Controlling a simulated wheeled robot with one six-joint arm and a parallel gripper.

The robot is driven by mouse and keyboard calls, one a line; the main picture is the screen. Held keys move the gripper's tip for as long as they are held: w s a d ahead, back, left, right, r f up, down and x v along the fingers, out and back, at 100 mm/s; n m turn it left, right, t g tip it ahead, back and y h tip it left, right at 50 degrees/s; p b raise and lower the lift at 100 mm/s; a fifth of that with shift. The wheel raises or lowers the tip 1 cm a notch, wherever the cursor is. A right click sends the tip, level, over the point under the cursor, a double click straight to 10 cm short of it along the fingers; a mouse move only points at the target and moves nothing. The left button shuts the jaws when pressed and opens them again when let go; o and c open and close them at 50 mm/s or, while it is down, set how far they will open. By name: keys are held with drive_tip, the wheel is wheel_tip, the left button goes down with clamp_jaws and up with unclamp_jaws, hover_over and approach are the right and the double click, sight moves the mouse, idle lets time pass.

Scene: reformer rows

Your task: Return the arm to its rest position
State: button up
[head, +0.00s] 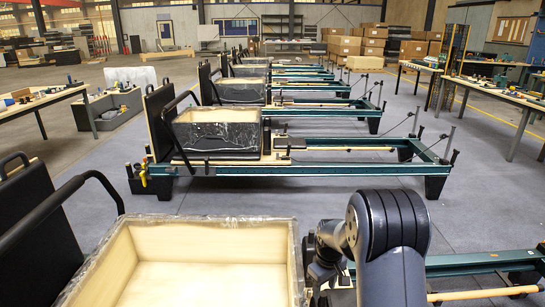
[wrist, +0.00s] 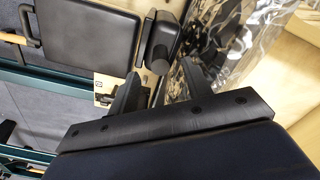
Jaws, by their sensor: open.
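My arm (head: 388,235) stands at the lower right of the head view, bent, with its dark rounded link nearest the camera. The wrist end hangs just left of it, beside the right wall of the near wooden box (head: 205,240). My gripper (wrist: 158,80) shows in the wrist view as two dark fingers set apart, with nothing seen between them. The fingers are close to the crinkled clear wrap (wrist: 215,50) on a box side; I cannot tell whether they touch it. The gripper's tips are not clear in the head view.
A row of reformers with green rails (head: 300,170) runs back across the grey floor mat. The near reformer's black padded board (head: 35,225) and curved bar are at left. Tables with tools (head: 500,90) stand at right, cardboard boxes (head: 365,45) at the back. Floor between rows is clear.

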wheel_tip(320, 180, up, 5)
drive_tip(key=shift+p, duration=1.25)
drive_tip(key=shift+d, duration=0.1)
